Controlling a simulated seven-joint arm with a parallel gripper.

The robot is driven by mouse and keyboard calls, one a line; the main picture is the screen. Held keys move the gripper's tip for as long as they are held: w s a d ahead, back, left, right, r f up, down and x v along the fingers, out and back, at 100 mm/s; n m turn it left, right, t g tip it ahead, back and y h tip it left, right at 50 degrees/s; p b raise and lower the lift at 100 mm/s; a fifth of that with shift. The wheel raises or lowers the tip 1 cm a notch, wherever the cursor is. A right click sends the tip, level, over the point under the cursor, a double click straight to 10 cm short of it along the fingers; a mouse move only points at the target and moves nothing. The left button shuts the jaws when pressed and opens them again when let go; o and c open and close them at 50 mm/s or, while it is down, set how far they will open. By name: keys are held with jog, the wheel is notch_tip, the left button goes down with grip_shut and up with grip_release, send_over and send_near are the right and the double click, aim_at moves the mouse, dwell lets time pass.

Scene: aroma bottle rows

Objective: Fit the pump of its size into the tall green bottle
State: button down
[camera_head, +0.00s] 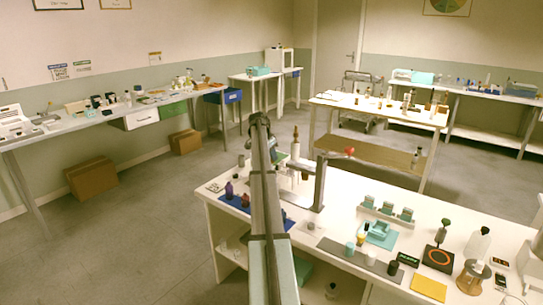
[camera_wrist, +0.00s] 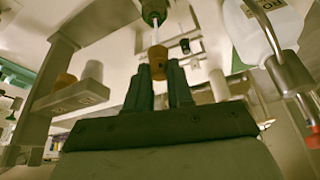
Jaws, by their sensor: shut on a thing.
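In the wrist view my gripper (camera_wrist: 161,78) has its two dark fingers closed around a pump with an amber-brown collar (camera_wrist: 157,58). A thin pale tube (camera_wrist: 156,35) runs from the collar away from the fingers. A green bottle (camera_wrist: 153,10) is at the top edge, in line with the tube and mostly cut off. I cannot tell whether the tube's end is inside its mouth or only in front of it.
In the wrist view, a rack (camera_wrist: 72,98) with amber and white caps stands left, and a large white bottle (camera_wrist: 262,35) right. In the head view, a grey stand (camera_head: 320,182) rises beside my arm. Small bottles, a teal tray (camera_head: 383,238) and a yellow pad (camera_head: 428,288) occupy the table's right.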

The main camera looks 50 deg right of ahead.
notch_tip(320, 180, down, 6)
jog(key=shift+f, duration=0.2)
dwell(4.4)
jog(key=c, duration=0.5)
grip_release()
jog(key=shift+r, duration=0.15)
dwell(0.3)
jog(key=shift+r, duration=3.4)
